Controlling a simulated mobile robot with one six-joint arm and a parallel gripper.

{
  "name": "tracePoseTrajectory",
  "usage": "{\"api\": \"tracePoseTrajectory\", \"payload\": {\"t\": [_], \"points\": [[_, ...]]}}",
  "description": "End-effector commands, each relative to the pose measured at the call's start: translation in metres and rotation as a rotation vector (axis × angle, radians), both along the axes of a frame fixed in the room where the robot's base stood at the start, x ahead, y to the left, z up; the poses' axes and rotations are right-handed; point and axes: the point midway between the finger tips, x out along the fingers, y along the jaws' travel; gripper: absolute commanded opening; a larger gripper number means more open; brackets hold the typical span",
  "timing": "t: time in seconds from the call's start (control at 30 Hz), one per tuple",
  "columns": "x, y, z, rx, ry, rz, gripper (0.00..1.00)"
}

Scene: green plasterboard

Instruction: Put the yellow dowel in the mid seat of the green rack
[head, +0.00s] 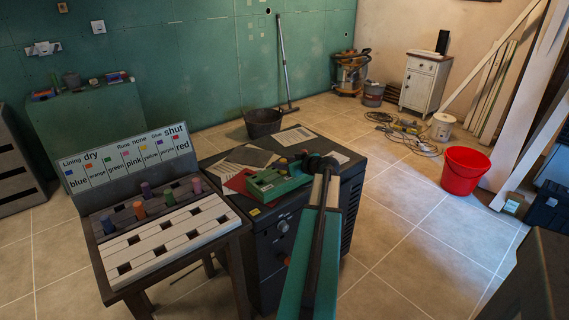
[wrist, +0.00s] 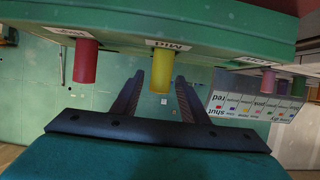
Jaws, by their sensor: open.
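The green rack (head: 275,187) lies on top of the dark cabinet in the head view. It also fills the top of the wrist view (wrist: 215,30), which is upside down. The yellow dowel (wrist: 160,73) stands in the rack at the seat with the label Mid. It also shows small in the head view (head: 283,162). A red dowel (wrist: 86,62) stands in a neighbouring seat. My gripper (wrist: 160,84) is open, with its two fingers on either side of the yellow dowel. I cannot tell whether they touch it.
Papers (head: 250,156) lie around the rack on the cabinet (head: 300,235). At left, a stepped tray (head: 185,235) holds several coloured dowels below a colour sign (head: 130,160). A red bucket (head: 465,170) stands on the open tiled floor at right.

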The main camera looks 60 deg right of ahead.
Motion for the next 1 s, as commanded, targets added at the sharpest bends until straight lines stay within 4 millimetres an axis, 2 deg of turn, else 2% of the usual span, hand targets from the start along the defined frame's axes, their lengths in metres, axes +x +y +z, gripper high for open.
{"api": "tracePoseTrajectory", "payload": {"t": [0.27,1.0], "points": [[0.0,0.0,0.005,0.0,0.0,0.0,0.4],[-0.093,0.032,0.043,-0.002,0.001,-0.001,0.4]]}}
